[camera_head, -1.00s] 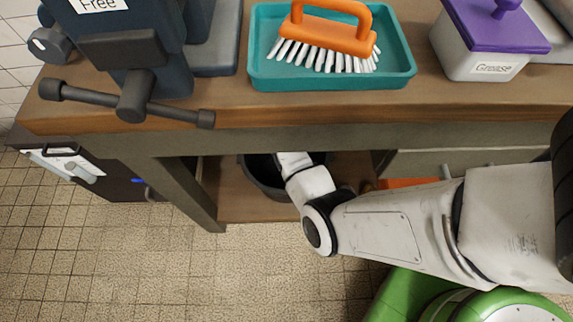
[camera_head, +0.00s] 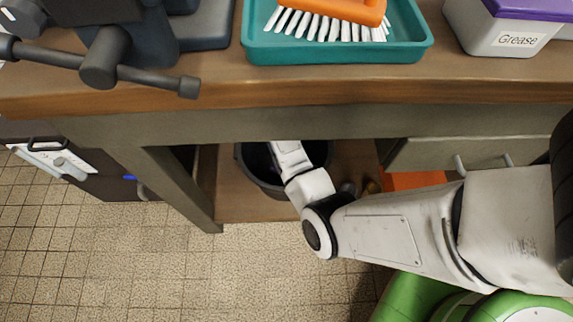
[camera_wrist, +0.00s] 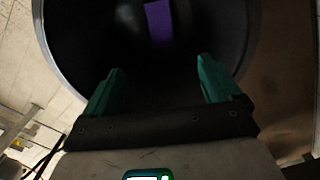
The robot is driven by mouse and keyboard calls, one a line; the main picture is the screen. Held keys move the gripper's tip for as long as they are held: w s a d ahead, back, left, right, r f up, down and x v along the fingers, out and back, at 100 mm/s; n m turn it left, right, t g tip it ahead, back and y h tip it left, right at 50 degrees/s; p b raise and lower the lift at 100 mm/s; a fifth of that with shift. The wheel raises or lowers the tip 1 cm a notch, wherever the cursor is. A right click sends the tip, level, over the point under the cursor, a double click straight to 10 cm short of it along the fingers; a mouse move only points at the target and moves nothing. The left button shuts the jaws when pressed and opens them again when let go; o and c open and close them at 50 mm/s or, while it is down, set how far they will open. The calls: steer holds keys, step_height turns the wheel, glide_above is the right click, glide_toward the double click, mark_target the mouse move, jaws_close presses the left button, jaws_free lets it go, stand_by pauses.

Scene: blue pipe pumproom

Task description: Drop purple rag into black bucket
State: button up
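The black bucket (camera_head: 262,178) stands on the low shelf under the workbench, partly hidden by my arm in the head view. In the wrist view the bucket's rim (camera_wrist: 50,52) curves around the dark inside. A purple patch, which looks like the purple rag (camera_wrist: 159,21), shows inside the bucket, beyond my fingertips and apart from them. My gripper (camera_wrist: 160,84) is open, its two teal fingers wide apart with nothing between them, at the bucket's mouth. In the head view my gripper is hidden.
The workbench top (camera_head: 330,90) overhangs the shelf and my arm. A teal tray (camera_head: 340,52) with an orange brush (camera_head: 340,8), a grease box (camera_head: 500,32) and a dark vise (camera_head: 100,58) are on top. An orange thing (camera_head: 412,180) is right of the bucket.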

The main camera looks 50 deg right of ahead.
steer(key=shift+o, duration=0.6)
step_height(320, 180, up, 8)
steer(key=p, duration=0.3)
steer(key=shift+f, duration=0.25)
